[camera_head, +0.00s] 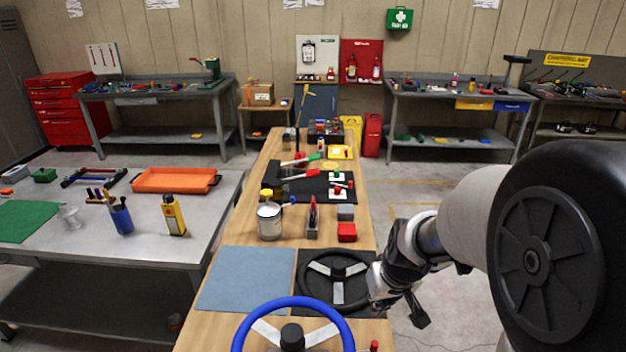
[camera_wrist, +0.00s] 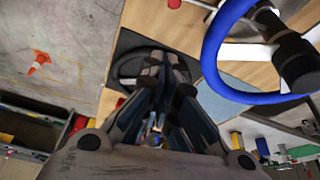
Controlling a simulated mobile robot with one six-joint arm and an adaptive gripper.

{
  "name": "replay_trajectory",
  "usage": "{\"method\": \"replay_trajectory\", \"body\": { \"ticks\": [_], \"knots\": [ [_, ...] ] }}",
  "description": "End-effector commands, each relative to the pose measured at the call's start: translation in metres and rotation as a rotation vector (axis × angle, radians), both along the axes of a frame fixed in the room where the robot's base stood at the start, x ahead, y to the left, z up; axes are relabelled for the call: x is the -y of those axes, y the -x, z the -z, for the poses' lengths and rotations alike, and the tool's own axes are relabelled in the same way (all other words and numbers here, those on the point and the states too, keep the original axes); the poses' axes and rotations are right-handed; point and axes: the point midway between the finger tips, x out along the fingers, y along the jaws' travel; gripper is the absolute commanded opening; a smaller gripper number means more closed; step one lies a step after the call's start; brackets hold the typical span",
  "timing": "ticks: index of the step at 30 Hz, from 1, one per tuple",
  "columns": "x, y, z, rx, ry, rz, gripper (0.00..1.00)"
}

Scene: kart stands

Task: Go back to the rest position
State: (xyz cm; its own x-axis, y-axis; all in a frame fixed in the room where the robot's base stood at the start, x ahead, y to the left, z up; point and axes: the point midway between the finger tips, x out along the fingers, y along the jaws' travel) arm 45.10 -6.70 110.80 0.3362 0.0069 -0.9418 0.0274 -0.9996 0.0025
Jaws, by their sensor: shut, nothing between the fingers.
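My gripper (camera_wrist: 165,80) is shut and empty, its fingers together in the wrist view. In the head view my arm comes in from the right and its end hangs low beside the right edge of the wooden bench (camera_head: 222,314). A black steering wheel (camera_head: 337,268) with light spokes lies on a dark mat just left of my wrist. It also shows partly behind my fingers in the wrist view (camera_wrist: 122,66). A blue steering wheel (camera_head: 240,327) is at the near end of the bench, and it is large at the upper right of the wrist view (camera_wrist: 212,60).
A blue-grey mat (camera_head: 240,278), a tin can (camera_head: 268,222), a red box (camera_head: 347,232) and several tools are on the bench. A grey table (camera_head: 150,205) with an orange tray (camera_head: 175,180) stands left. Floor (camera_head: 430,190) is open to the right; a traffic cone (camera_wrist: 39,60) stands on it.

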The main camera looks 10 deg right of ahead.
Motion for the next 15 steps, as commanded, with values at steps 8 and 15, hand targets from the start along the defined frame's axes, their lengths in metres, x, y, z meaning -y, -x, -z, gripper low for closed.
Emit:
{"method": "replay_trajectory", "body": {
  "ticks": [8, 15],
  "knots": [
    [-0.034, 0.054, -0.064, 0.033, -0.010, -0.013, 0.00],
    [-0.060, 0.142, -0.107, 0.052, -0.009, -0.002, 0.00]
  ]
}}
